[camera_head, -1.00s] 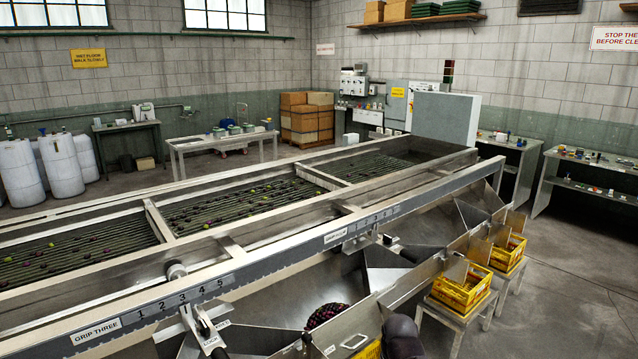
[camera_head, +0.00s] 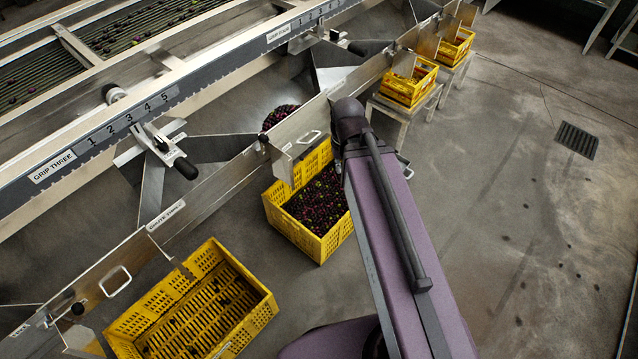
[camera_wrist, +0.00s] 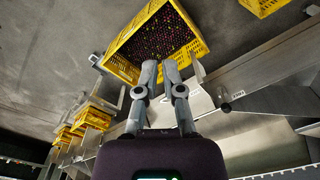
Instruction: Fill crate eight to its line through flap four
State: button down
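A yellow crate (camera_head: 317,243) stands on the floor below the middle chute, well filled with dark purple and reddish fruit. It also shows in the wrist view (camera_wrist: 124,70), beyond my fingers. I cannot read a number or see a fill line on it. A metal flap with a handle (camera_head: 309,137) is above the crate's back edge; its own label is not readable. Fruit (camera_head: 280,117) lies in the chute behind it. My gripper (camera_wrist: 160,66) shows two fingers with a narrow gap and nothing visible between them. The head view hides the fingers behind my arm.
A nearly empty yellow crate (camera_head: 200,310) stands at lower left, under the chute marked three. More yellow crates (camera_head: 408,82) sit on stands at upper right. A slide clamp with a black handle (camera_head: 170,153) is on the rail. The floor to the right is open, with a drain (camera_head: 577,140).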

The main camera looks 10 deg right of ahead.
jog(key=w+f+m+t+y+b, duration=0.7)
jog(key=w+f+b, duration=1.8)
jog(key=b, duration=1.2)
notch_tip(320, 180, down, 3)
jog(key=m+t, duration=0.2)
jog(key=m, duration=0.1)
jog(key=shift+w+d+r+t+y, duration=0.2)
jog(key=shift+t+y, duration=0.1)
jog(key=shift+y, duration=0.1)
jog(key=shift+a+f, duration=0.1)
jog(key=shift+a, duration=0.05)
jog(key=b+x, duration=0.6)
jog(key=x, duration=0.7)
jog(key=shift+w+f+b, duration=0.2)
jog(key=shift+w+b, duration=0.1)
jog(key=shift+b, duration=0.05)
jog(key=shift+a, duration=0.25)
